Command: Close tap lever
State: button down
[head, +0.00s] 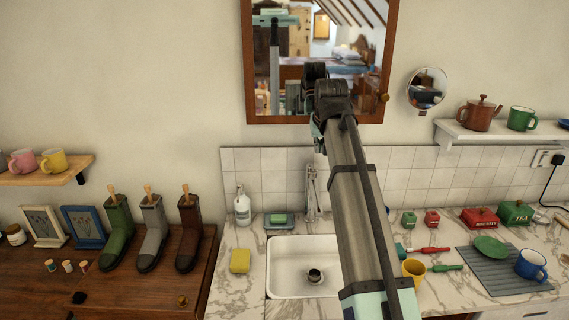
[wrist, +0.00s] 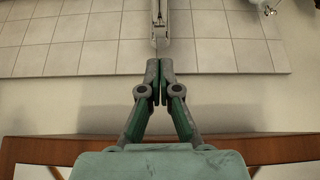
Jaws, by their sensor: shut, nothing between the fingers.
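The metal tap (head: 311,195) stands behind the white sink (head: 290,262), against the tiled wall, partly beside my forearm in the head view. In the wrist view, part of the tap (wrist: 180,28) shows at the top middle, just beyond my fingertips. A slim upright piece beside it may be the lever; its position is unclear. My gripper (wrist: 159,68) is shut and empty, with its fingertips together and pointing at the tap. I cannot tell whether they touch it. In the head view my arm mostly hides the gripper, above the tap and below the mirror.
The framed mirror cabinet (head: 250,62) hangs behind my arm. A round mirror (head: 427,88) juts from the wall.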

aim_at(316, 167)
jog(key=p+x, duration=0.1)
jog(key=x, duration=0.4)
jog(key=p+x, duration=0.1)
jog(key=x, duration=0.4)
jog(key=shift+w+d+r+p, duration=0.15)
jog(key=shift+w+p, duration=0.15)
